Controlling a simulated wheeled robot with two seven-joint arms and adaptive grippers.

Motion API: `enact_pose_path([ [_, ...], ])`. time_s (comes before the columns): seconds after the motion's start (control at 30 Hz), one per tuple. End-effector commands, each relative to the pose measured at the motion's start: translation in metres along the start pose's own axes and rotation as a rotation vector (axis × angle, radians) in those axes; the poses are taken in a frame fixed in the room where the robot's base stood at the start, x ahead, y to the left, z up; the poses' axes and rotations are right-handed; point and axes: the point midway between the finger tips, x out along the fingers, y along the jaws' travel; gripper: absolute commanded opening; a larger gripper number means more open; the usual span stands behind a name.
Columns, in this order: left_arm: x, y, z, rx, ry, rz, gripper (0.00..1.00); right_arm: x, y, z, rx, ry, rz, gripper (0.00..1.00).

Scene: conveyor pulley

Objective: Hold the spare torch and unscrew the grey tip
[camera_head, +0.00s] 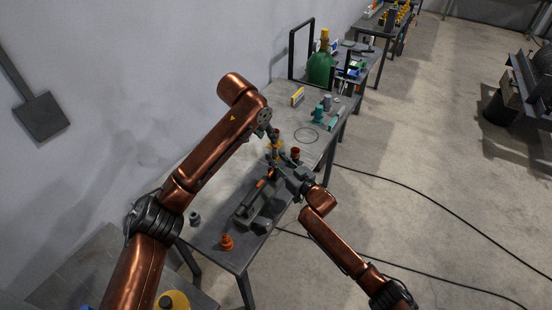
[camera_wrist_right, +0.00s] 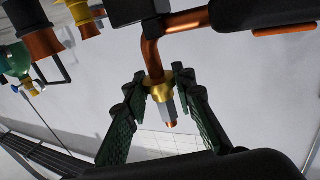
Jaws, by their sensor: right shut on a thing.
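In the right wrist view the spare torch shows a bent copper tube (camera_wrist_right: 151,58), a brass collar (camera_wrist_right: 158,89) and the grey tip (camera_wrist_right: 166,109) pointing down with a copper end. My right gripper (camera_wrist_right: 163,80) has its green fingers on either side of the brass collar, shut on it at the base of the grey tip. In the head view my right gripper (camera_head: 277,168) is over the table, close to my left gripper (camera_head: 272,140). The left fingers are small and partly hidden, so their hold is unclear. The torch is hard to make out there.
A grey boxy thing (camera_head: 258,208) lies on the table below the grippers. An orange fitting (camera_head: 227,242) and a small grey part (camera_head: 194,218) stand on the near end. A red can (camera_head: 295,153) is close beside the grippers. A green cylinder (camera_head: 320,69) stands farther back.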

Motion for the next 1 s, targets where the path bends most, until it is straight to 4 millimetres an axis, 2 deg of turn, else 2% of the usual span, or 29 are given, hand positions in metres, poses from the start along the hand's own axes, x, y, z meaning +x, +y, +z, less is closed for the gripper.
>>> enact_pose_path([
  [0.73, 0.0, 0.0, 0.0, 0.0, 0.0, 0.0, 0.29, 0.0, 0.0001, 0.0002, 0.0, 0.0, 0.0, 0.0],
  [0.77, 0.0, 0.0, 0.0, 0.0, 0.0, 0.0, 0.29, 0.0, 0.0001, 0.0002, 0.0, 0.0, 0.0, 0.22],
  [1.0, 0.0, 0.0, 0.0, 0.0, 0.0, 0.0, 0.29, 0.0, 0.0001, 0.0001, 0.0, 0.0, 0.0, 0.05],
])
